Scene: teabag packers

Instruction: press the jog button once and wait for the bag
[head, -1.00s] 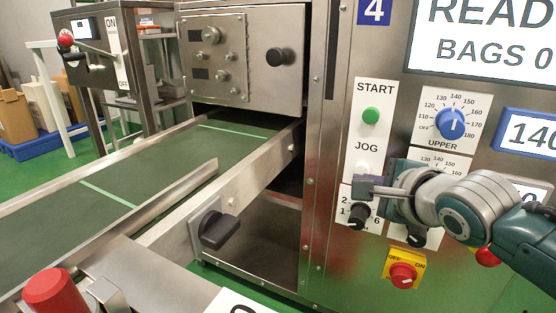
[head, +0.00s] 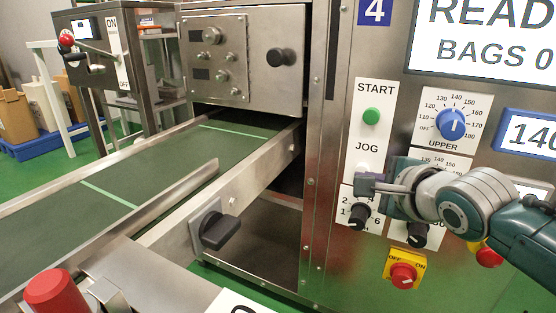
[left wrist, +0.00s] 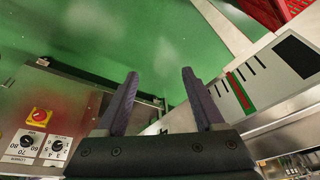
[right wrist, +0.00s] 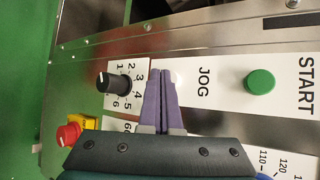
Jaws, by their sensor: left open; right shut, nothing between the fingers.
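The JOG label (head: 363,146) is on a white strip of the machine front, below the green START button (head: 370,116). In the right wrist view, a pale round button (right wrist: 177,77) beside the JOG label is partly hidden by my right gripper (right wrist: 160,73). The fingers are shut and empty, with their tips at the button's edge; I cannot tell whether they touch it. My left gripper (left wrist: 160,80) is open and empty, out of the head view. No bag shows; the display (head: 492,45) reads BAGS 0.
A black numbered knob (head: 359,216) sits just below my right fingertips. A red switch on yellow (head: 403,274) is lower down. A blue UPPER dial (head: 451,124) is to the right. The green conveyor belt (head: 150,178) at left is empty.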

